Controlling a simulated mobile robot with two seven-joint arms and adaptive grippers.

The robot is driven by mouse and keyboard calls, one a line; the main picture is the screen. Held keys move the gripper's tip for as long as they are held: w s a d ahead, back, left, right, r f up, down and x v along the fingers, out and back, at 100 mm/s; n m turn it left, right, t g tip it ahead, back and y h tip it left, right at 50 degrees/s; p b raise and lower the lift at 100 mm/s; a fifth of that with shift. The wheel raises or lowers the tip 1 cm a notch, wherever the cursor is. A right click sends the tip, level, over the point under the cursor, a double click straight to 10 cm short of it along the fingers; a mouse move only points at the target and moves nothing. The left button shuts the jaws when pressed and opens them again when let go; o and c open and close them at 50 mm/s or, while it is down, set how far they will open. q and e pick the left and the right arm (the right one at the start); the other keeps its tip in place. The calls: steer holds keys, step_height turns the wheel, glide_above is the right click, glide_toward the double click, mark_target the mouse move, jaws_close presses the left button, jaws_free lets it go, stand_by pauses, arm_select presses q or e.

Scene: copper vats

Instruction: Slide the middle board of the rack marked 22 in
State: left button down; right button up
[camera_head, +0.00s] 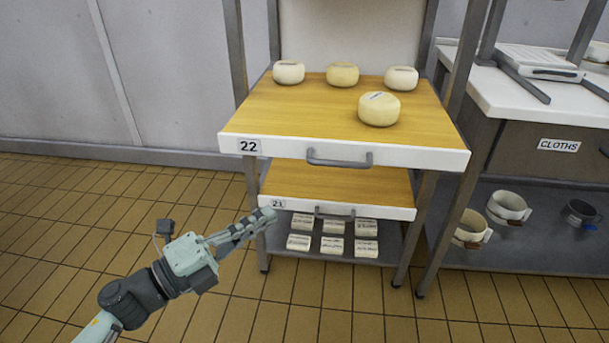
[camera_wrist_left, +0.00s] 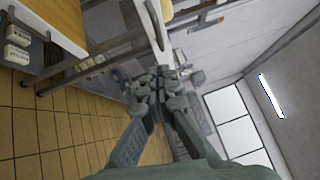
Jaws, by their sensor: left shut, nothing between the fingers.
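The board marked 22 (camera_head: 225,143) is a wooden board with a white front edge and a grey bar handle (camera_head: 339,160). It sticks out of the metal rack, farther forward than the board marked 21 (camera_head: 392,213) below it. Several round cheeses stand on it, one (camera_head: 379,109) near the front right. My left gripper (camera_head: 268,215) is shut and empty, lower than the 22 board, with its tips near the left end of the 21 board's front. Its shut fingers show in the left wrist view (camera_wrist_left: 158,82). My right gripper is not in view.
Several small labelled blocks (camera_head: 332,246) lie on the bottom shelf. At right stands a white-topped counter (camera_head: 505,99) with a drawer marked CLOTHS (camera_head: 559,145) and pots (camera_head: 508,207) below. The tiled floor in front and left of the rack is clear.

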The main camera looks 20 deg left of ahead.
arm_select(q)
steer(key=shift+w+a+p+x, duration=0.2)
steer(key=shift+a+p+x, duration=0.25)
steer(key=shift+x, duration=1.65)
steer(key=shift+w+a+p+x, duration=0.2)
steer(key=shift+p+x, duration=0.35)
steer(key=shift+x, duration=1.6)
steer(key=shift+w+a+p+x, duration=0.15)
steer(key=shift+a+p+x, duration=0.3)
steer(key=shift+x, duration=1.65)
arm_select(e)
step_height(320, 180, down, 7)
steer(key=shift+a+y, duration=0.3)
arm_select(q)
steer(key=shift+r, duration=0.15)
